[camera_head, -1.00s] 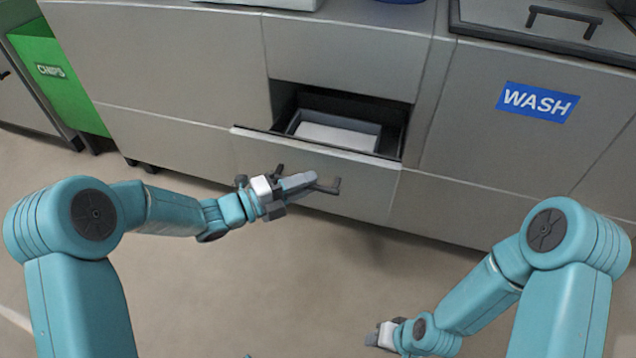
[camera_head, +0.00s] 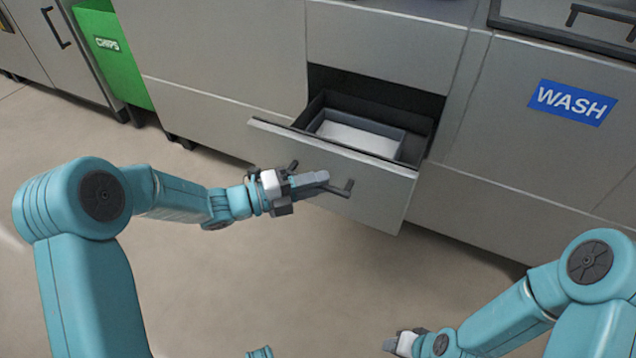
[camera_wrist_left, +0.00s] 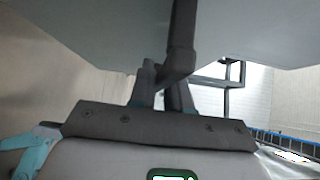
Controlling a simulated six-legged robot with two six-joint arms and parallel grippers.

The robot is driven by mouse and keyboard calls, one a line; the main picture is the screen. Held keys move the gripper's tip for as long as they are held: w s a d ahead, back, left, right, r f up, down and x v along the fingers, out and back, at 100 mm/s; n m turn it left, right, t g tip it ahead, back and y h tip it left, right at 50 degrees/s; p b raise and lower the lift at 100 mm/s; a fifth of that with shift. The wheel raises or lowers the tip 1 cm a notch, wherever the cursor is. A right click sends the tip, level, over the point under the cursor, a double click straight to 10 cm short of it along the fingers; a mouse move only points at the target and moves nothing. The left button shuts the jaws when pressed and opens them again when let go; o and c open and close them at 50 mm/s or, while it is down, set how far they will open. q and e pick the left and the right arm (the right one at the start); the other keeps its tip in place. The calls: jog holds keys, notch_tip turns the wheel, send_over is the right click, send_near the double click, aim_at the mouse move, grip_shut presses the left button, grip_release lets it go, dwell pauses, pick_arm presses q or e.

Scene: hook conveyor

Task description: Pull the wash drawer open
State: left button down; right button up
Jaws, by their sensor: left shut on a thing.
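The drawer (camera_head: 370,194) in the grey cabinet stands partly open, with a dark interior and a grey tray (camera_head: 397,141) with a pale inside. Its dark bar handle (camera_head: 341,189) is on the front panel. My left gripper (camera_head: 318,180) is shut on the handle, in front of the panel. The left wrist view shows the dark handle (camera_wrist_left: 182,50) running down between the fingertips, with the grey panel close above. My right gripper (camera_head: 397,343) is low in the head view, away from the drawer; its fingers are too small to read.
A blue WASH sign (camera_head: 572,103) is on the cabinet face right of the drawer. A green CHIPS bin (camera_head: 112,55) stands at the far left. A lidded top with a dark handle is at the upper right. The floor (camera_head: 300,270) before the drawer is clear.

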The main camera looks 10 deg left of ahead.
pick_arm(q)
jog(key=c, duration=1.2)
grip_release()
pick_arm(e)
jog(key=shift+w+a, duration=0.1)
pick_arm(q)
jog(key=shift+o, duration=0.2)
jog(key=shift+a, duration=0.1)
jog(key=shift+s+a, duration=0.15)
jog(key=shift+a, duration=0.2)
jog(key=p+v, duration=0.4)
jog(key=v, duration=1.1)
jog(key=shift+s, duration=0.15)
pick_arm(e)
jog(key=shift+g, duration=0.6)
jog(key=s+r, duration=0.2)
jog(key=r, duration=0.1)
jog(key=s+r, duration=0.1)
jog(key=shift+s+a+r, duration=0.1)
jog(key=shift+a+r, duration=0.05)
jog(key=shift+a, duration=0.15)
pick_arm(q)
jog(key=shift+a, duration=0.15)
